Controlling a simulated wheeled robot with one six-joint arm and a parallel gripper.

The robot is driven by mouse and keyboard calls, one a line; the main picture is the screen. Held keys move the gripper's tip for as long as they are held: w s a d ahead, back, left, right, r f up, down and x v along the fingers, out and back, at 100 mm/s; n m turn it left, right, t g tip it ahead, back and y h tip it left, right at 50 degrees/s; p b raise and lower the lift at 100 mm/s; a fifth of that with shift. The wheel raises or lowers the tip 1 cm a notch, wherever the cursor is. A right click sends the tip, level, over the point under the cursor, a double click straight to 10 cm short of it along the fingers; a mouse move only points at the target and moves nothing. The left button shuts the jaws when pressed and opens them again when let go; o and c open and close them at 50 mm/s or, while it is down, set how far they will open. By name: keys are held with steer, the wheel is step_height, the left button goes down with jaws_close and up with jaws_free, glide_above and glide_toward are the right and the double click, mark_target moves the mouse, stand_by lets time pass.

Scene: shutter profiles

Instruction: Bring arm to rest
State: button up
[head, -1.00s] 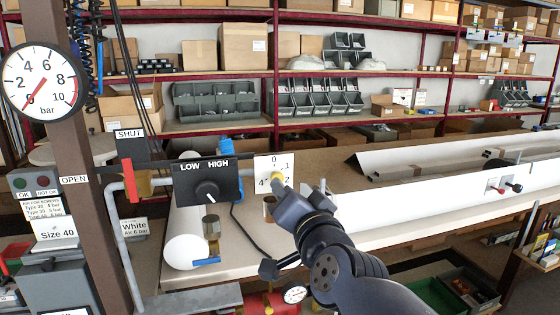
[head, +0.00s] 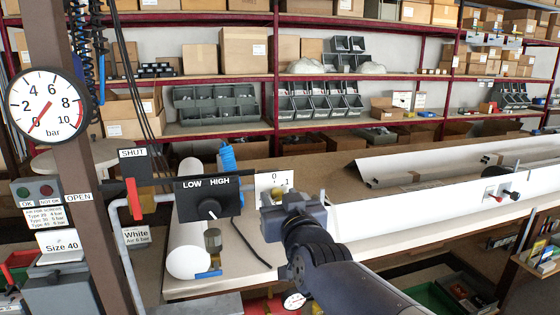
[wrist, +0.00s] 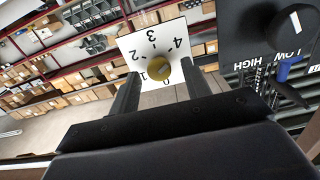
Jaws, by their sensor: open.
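My gripper (head: 283,197) is in the middle of the head view, just in front of the white dial plate (head: 264,182) and covering its lower part. In the wrist view my gripper (wrist: 155,95) shows two dark fingers standing apart. The brass knob (wrist: 159,69) of the numbered plate (wrist: 135,45) appears between and beyond the fingertips. I cannot tell whether the fingers touch the knob. My arm (head: 340,275) reaches in from the lower right.
The LOW/HIGH switch box (head: 208,199) stands just left of my gripper. A red-handled lever (head: 134,198) and a pressure gauge (head: 46,104) are further left. Long white profiles (head: 430,192) lie on the bench at right. Shelves (head: 200,128) with boxes stand behind.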

steer(key=v, duration=0.7)
steer(key=shift+s+b, duration=0.25)
steer(key=shift+b, duration=0.05)
steer(key=shift+d, duration=0.1)
